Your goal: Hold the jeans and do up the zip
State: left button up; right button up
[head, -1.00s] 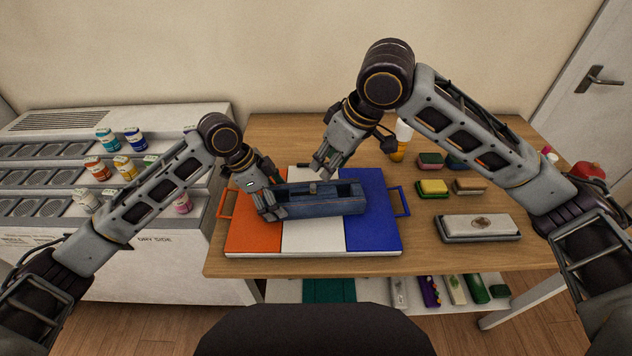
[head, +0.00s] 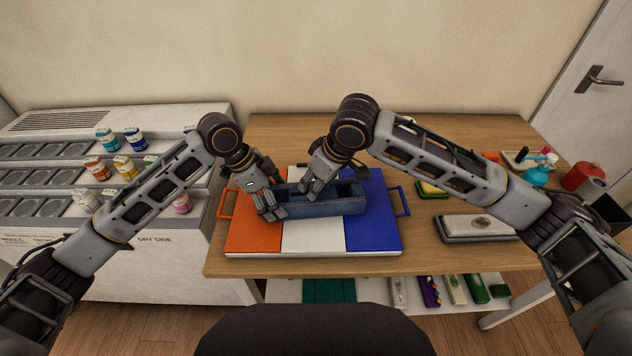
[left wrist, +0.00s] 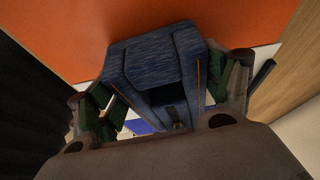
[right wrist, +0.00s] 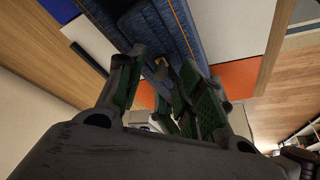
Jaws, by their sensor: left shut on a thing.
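The jeans piece (head: 338,208) is a dark blue denim block with a long slot along its top. It lies across the middle of a coloured board (head: 312,244). My left gripper (head: 270,211) is shut on its left end; in the left wrist view the denim (left wrist: 150,65) sits between the fingers. My right gripper (head: 311,192) is over the slot near the middle, fingers pointing down. In the right wrist view its fingers (right wrist: 160,72) are apart, with the denim (right wrist: 172,30) just beyond. The zip slider is too small and shadowed to make out clearly.
The board has orange, white and blue panels, with an orange handle (head: 225,204) and a blue handle (head: 401,200). A grey tray with a pale block (head: 480,226) stands to the right. A rack with small bottles (head: 124,167) is on the left. The table front is clear.

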grip_shut()
dwell(0.3)
jog(key=shift+s+a, duration=0.15)
jog(key=shift+a, duration=1.25)
jog(key=shift+s+a, duration=0.1)
jog(key=shift+a, duration=1.25)
pick_arm(q)
jog(key=shift+d, duration=0.1)
pick_arm(e)
jog(key=shift+a, duration=0.1)
pick_arm(q)
jog(key=shift+s, duration=0.1)
pick_arm(e)
jog(key=shift+c, duration=0.6)
grip_release()
jog(key=shift+a, duration=0.1)
jog(key=shift+o, duration=0.6)
